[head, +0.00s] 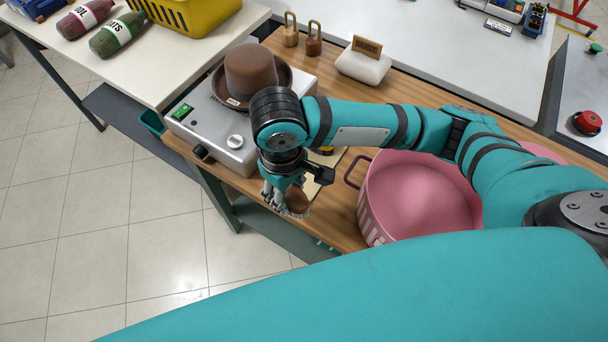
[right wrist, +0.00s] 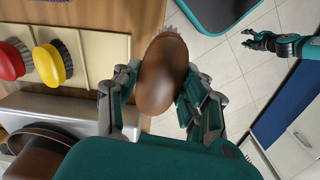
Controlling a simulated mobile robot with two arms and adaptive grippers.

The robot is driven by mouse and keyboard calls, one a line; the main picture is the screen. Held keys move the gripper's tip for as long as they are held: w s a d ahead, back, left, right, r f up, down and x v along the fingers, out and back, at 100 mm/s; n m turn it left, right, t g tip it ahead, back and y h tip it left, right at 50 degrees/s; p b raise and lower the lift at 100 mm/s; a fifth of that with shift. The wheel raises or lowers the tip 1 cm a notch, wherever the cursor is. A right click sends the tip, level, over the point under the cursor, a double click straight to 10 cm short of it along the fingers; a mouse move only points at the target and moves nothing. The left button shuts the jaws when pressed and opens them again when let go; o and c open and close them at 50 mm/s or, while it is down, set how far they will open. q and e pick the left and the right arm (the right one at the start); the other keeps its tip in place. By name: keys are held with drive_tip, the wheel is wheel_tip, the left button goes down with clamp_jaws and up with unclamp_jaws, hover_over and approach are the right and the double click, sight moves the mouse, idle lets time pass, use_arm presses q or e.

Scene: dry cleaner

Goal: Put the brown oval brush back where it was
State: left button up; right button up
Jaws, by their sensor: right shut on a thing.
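My right gripper (head: 284,192) is shut on the brown oval brush (head: 299,203), above the front edge of the wooden counter in the head view. In the right wrist view the brush (right wrist: 160,75) sits between the fingers of the gripper (right wrist: 158,108), its smooth brown back showing. A cream board (right wrist: 100,70) lies beside it on the counter, with a yellow oval brush (right wrist: 48,65) and a red one (right wrist: 12,60) on it. The board's near end looks bare. My left gripper (right wrist: 246,38) is small in the right wrist view, away over the floor, its fingers apart.
A grey machine (head: 222,128) bearing a brown hat (head: 250,75) stands left of the board. A pink tub (head: 415,195) stands close on the right. Open floor lies in front.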

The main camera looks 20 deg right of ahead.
drive_tip(key=s+a+f+n+b, duration=0.1)
drive_tip(key=s+a+f+n, duration=0.1)
drive_tip(key=a+f, duration=0.15)
drive_tip(key=w+d, duration=0.3)
drive_tip(key=w, duration=0.1)
drive_tip(key=w+d+p, duration=0.1)
drive_tip(key=w+d, duration=0.2)
drive_tip(key=w, duration=0.1)
drive_tip(key=w+d+f, duration=0.1)
drive_tip(key=w+d, duration=0.2)
drive_tip(key=w, duration=0.1)
drive_tip(key=shift+f, duration=0.1)
drive_tip(key=shift+w+f+p, duration=0.1)
drive_tip(key=shift+f+p, duration=0.25)
drive_tip(key=shift+f, duration=1.4)
drive_tip(key=shift+f, duration=0.1)
drive_tip(key=o, duration=1)
wheel_tip(320, 180, up, 12)
drive_tip(key=shift+r+b, duration=0.15)
drive_tip(key=shift+b, duration=0.2)
